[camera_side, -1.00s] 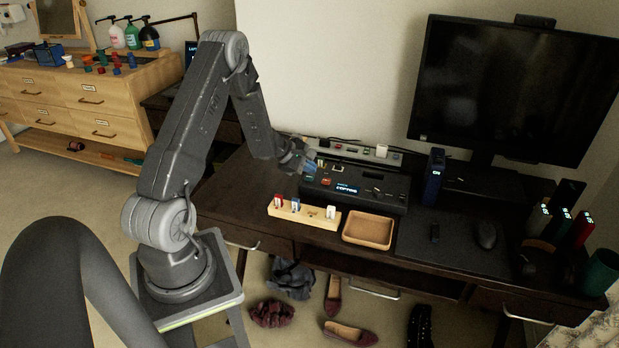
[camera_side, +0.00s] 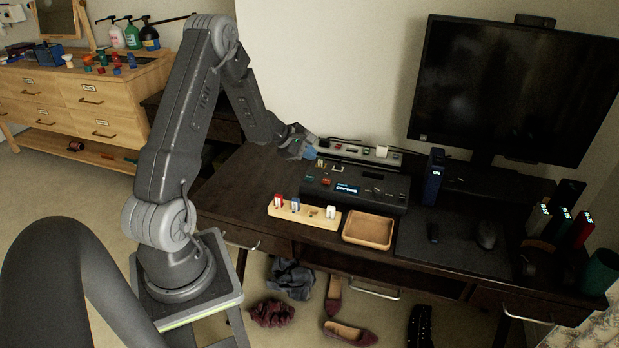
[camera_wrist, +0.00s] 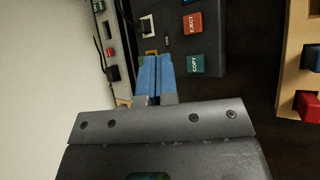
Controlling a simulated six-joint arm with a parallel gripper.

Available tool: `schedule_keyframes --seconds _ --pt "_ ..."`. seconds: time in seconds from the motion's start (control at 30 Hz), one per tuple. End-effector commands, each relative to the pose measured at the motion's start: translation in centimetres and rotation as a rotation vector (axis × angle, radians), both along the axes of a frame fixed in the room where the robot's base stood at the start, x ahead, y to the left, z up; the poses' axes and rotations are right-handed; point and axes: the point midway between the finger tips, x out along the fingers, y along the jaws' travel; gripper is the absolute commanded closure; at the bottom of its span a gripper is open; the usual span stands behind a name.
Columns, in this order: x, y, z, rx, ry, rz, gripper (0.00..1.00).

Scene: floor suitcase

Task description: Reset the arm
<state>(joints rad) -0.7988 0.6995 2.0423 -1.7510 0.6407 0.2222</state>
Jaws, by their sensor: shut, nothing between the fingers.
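My gripper (camera_side: 309,151) hangs in the air just above the left end of the black copy console (camera_side: 375,203). In the wrist view its two blue fingertips (camera_wrist: 153,80) are pressed together with nothing between them. The console's teal COPY button (camera_wrist: 196,65) and red EJECT button (camera_wrist: 193,24) lie just right of the fingertips in that view. The console's small display is lit in the side view.
A wooden block with USB sticks (camera_side: 304,213) and an empty wooden tray (camera_side: 368,230) stand at the desk's front. A power strip (camera_side: 352,151) runs behind the console. A monitor (camera_side: 510,90) and a dark blue box (camera_side: 433,177) stand to the right.

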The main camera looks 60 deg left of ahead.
Motion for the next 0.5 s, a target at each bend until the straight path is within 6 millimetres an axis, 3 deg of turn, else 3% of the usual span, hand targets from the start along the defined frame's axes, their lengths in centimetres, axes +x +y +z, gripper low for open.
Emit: schedule_keyframes --seconds 0.23,0.33,0.43,0.5 --pt "0.0 0.0 0.0 0.001 -0.001 -0.002 1.00" --pt "0.5 -0.9 1.1 0.017 -0.009 -0.041 1.00" --pt "1.6 -3.6 3.9 0.065 -0.028 -0.157 1.00" --pt "2.4 -6.8 6.9 0.120 -0.048 -0.288 1.00"
